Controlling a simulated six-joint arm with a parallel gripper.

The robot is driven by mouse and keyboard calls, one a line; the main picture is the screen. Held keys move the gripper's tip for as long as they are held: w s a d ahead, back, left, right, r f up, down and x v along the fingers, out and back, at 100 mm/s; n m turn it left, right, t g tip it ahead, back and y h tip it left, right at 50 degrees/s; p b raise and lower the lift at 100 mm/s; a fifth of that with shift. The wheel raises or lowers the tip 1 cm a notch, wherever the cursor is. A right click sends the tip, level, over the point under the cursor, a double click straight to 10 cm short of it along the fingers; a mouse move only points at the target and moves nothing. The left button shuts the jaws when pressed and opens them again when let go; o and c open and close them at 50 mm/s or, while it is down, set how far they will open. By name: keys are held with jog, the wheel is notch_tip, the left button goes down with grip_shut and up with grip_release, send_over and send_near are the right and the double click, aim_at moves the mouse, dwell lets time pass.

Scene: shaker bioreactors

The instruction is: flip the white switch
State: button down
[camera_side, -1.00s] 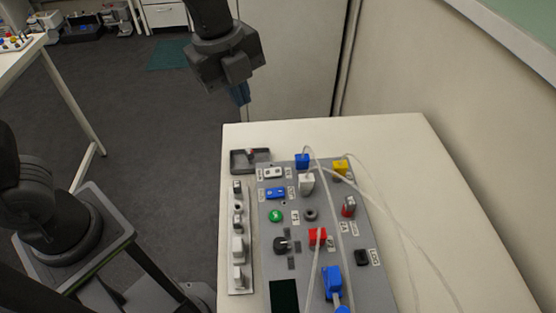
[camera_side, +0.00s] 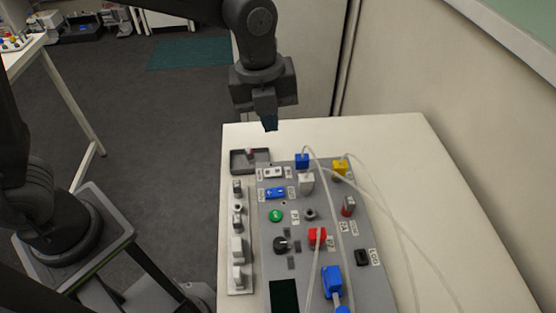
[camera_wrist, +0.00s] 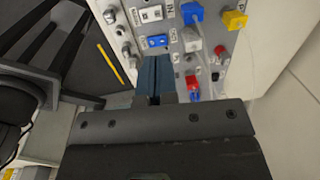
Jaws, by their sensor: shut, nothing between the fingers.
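The white switch (camera_side: 273,172) is a small rocker in the upper left corner of the grey panel, just above a blue rocker switch (camera_side: 275,193). In the wrist view, the white switch (camera_wrist: 151,14) shows near the top edge, with the blue rocker (camera_wrist: 157,41) below it. Which way the white switch is tipped is too small to tell. My gripper (camera_side: 270,124) is shut and empty, pointing down above the table's far edge, apart from the panel. Its blue-grey fingertips (camera_wrist: 155,63) show together in the wrist view.
Blue plug (camera_side: 302,161), yellow plug (camera_side: 340,167) and a white block (camera_side: 306,183) stand right of the switch, with clear tubes arching over the panel. A dark tray (camera_side: 239,165) and a strip of fittings (camera_side: 238,222) lie left. The table's right side is mostly clear.

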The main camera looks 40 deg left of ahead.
aim_at(273, 171)
jog(key=f, duration=0.7)
jog(key=w+d+f, duration=0.1)
jog(key=f, duration=0.3)
jog(key=shift+f, duration=0.3)
jog(key=shift+f, duration=0.25)
jog(key=shift+s+a+r, duration=0.35)
jog(key=shift+s+a, duration=0.2)
notch_tip(273, 171, up, 14)
jog(key=w+d, duration=0.1)
jog(key=shift+w, duration=0.15)
jog(key=shift+d, duration=0.1)
